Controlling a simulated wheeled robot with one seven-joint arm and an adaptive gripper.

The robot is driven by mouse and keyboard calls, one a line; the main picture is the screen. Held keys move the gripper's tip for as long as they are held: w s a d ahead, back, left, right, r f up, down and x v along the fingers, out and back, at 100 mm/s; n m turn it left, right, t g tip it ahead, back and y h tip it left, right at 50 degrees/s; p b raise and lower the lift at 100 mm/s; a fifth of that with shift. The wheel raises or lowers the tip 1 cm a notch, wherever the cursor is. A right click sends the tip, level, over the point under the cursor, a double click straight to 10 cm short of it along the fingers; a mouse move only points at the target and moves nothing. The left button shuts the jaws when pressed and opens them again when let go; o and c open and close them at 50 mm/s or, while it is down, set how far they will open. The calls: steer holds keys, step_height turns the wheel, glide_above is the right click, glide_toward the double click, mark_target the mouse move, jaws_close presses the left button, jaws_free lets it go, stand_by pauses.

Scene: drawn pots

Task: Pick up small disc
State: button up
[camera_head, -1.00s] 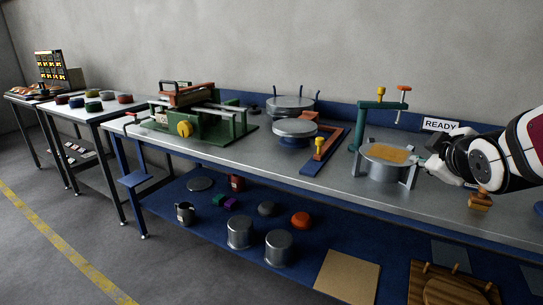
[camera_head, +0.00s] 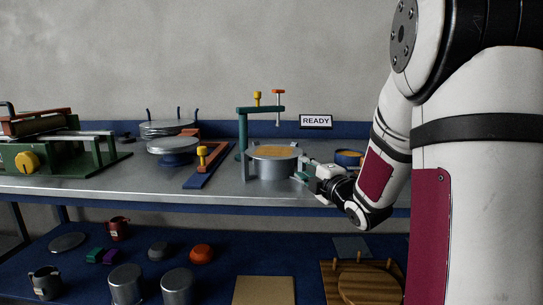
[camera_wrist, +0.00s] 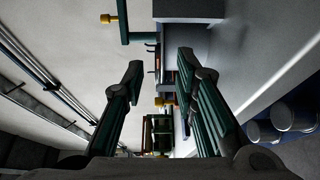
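No thing is plainly marked as the small disc, and I cannot tell which one is meant. A flat grey disc (camera_head: 67,241) lies on the lower shelf at the left. Larger grey discs (camera_head: 168,127) rest on a pronged stand at the back of the bench, and another disc (camera_head: 173,145) sits on a blue pedestal before them. My gripper (camera_head: 301,175) is beside the metal pot (camera_head: 272,168) with the tan top. In the wrist view my gripper (camera_wrist: 161,62) has its two green fingers spread, with nothing held between them.
The green post with a clamp arm (camera_head: 243,133) stands behind the pot. A blue round dish (camera_head: 348,158) is behind my wrist. A green machine (camera_head: 60,155) stands at the left. Mugs, pots and an orange lump (camera_head: 201,253) are on the lower shelf. Bare bench (camera_head: 130,183) lies front left.

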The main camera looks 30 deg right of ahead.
steer(key=w, duration=0.3)
steer(key=w+d, duration=0.1)
steer(key=w, duration=0.2)
steer(key=w+b, duration=0.1)
steer(key=w, duration=0.2)
steer(key=shift+w+d+f, duration=0.25)
steer(key=shift+w, duration=0.1)
steer(key=shift+c, duration=0.3)
jaws_close()
